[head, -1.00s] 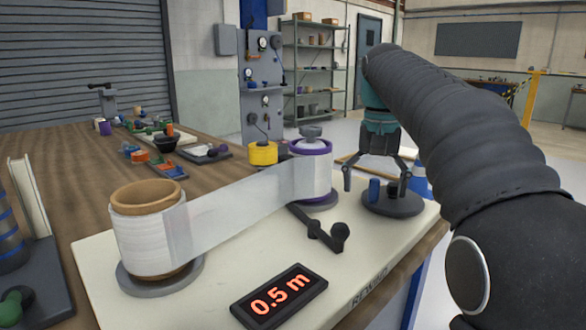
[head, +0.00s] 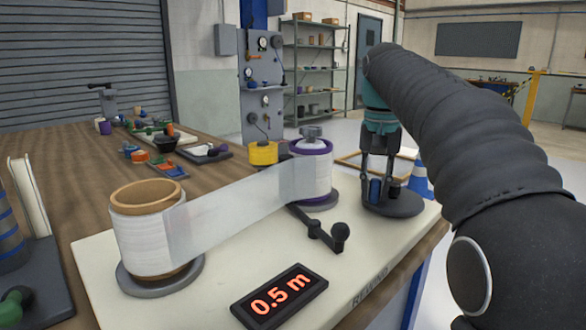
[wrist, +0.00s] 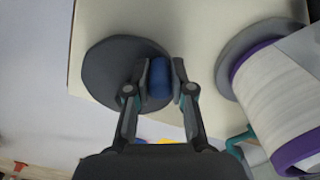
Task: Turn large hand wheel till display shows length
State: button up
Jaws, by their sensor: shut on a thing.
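The large hand wheel (head: 408,206) is a dark grey disc at the right end of the pale board, with an upright blue knob (wrist: 160,84) near its rim. My gripper (head: 375,190) points down over the wheel and is shut on the blue knob; the wrist view shows one finger on each side of it. The display (head: 279,296) at the board's front reads 0.5 m in orange. A translucent film (head: 237,207) runs from the front-left roll (head: 146,236) to the purple-edged roll (head: 311,170), left of the wheel.
A black crank with a ball end (head: 339,233) sticks out in front of the purple-edged roll. A yellow spool (head: 263,153) stands behind. Small coloured parts and trays lie on the wooden table (head: 100,165).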

jog(key=shift+s+d+f, duration=0.1)
jog(key=shift+s+d, duration=0.5)
jog(key=shift+s, duration=0.15)
jog(key=shift+s+d, duration=0.1)
jog(key=shift+s+d, duration=0.2)
jog(key=shift+d, duration=0.05)
jog(key=o, duration=1.7)
notch_tip(320, 180, up, 3)
jog(key=p, duration=0.2)
jog(key=shift+f+p, duration=0.15)
jog(key=shift+p, duration=0.25)
jog(key=shift+r+p, duration=0.3)
jog(key=shift+r, duration=1.9)
